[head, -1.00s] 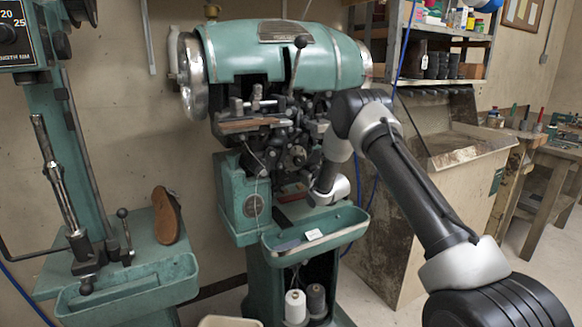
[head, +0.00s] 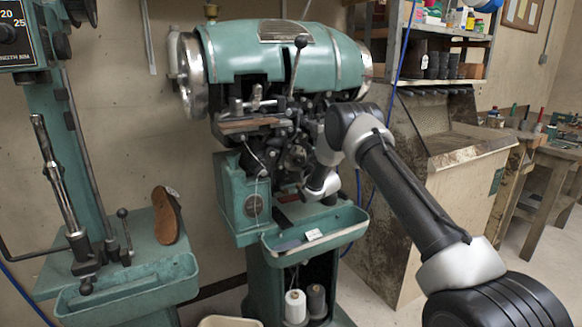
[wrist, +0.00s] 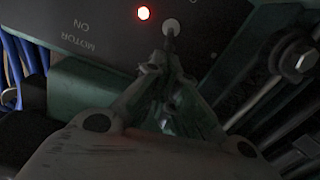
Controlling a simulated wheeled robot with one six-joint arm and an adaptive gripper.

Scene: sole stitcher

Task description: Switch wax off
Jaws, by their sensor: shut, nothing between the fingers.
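In the wrist view a dark panel (wrist: 100,25) carries the upside-down words "MOTOR" and "ON". A lit red lamp (wrist: 143,13) is on it near the top edge. To the right of the lamp is a small toggle switch (wrist: 170,24) with a pale round base. My gripper (wrist: 168,50) is shut and empty, its tips right at the switch lever; I cannot tell whether they touch it. No "wax" label is readable. In the head view the green stitcher (head: 270,55) stands in the middle, and my fingertips are hidden at its working parts.
Blue cables (wrist: 12,70) run at the left of the wrist view, and a metal bolt and rods (wrist: 300,60) lie close on the right. In the head view a green tray (head: 318,232) sits below my wrist. A brown shoe sole (head: 166,214) stands at the left.

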